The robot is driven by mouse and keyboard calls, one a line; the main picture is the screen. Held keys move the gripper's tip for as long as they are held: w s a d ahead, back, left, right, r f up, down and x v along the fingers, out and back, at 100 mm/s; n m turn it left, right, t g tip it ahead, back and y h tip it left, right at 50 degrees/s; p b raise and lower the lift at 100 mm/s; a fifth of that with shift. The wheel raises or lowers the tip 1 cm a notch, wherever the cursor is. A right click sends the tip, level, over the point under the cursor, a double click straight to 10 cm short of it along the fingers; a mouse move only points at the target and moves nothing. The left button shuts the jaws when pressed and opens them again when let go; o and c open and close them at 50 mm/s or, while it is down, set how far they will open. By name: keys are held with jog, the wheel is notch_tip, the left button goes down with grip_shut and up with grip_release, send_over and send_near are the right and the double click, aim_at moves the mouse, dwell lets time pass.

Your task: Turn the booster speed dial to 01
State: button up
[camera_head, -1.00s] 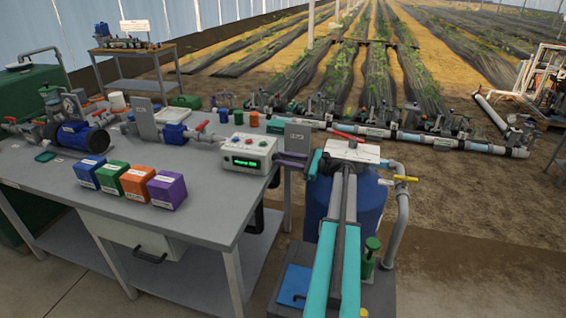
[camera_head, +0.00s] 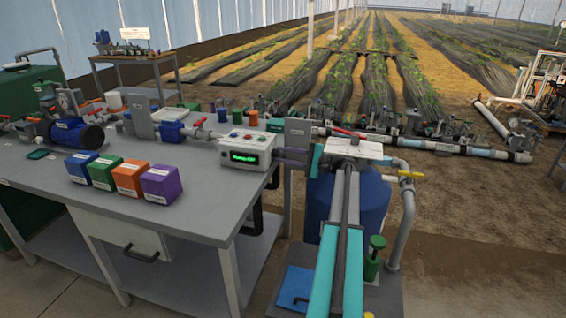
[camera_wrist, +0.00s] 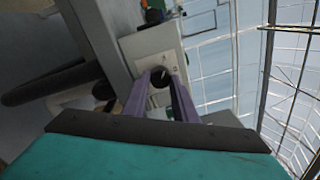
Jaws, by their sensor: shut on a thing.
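The control box (camera_head: 248,150) is pale, with a green-lit display and small buttons on top. It stands at the right end of the bench. The display text is too small to read surely. My gripper (camera_head: 280,153) reaches the box's right side. In the wrist view my gripper (camera_wrist: 161,80) has its two purple-grey fingers shut on a dark round dial (camera_wrist: 160,76) on the pale box face (camera_wrist: 153,48). A light mark shows on the dial, but its setting cannot be read. The dial is hidden in the head view.
Blue, green, orange and purple boxes (camera_head: 122,178) stand in a row on the bench (camera_head: 190,215). A blue tank (camera_head: 372,205) and a pipe with a yellow valve handle (camera_head: 410,175) are close to my arm. A grey upright panel (camera_head: 297,132) stands behind the gripper.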

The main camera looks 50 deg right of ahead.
jog(key=shift+s+a+f+n+b, duration=0.1)
jog(key=shift+f+n+b, duration=0.1)
jog(key=shift+n+b, duration=0.45)
jog(key=shift+n, duration=0.25)
jog(key=o, duration=1)
jog(key=shift+r, duration=0.1)
jog(key=shift+o, duration=0.2)
jog(key=shift+s+r, duration=0.1)
jog(key=v, duration=1.3)
jog(key=shift+s+d+p, duration=0.25)
jog(key=shift+d+p, duration=0.05)
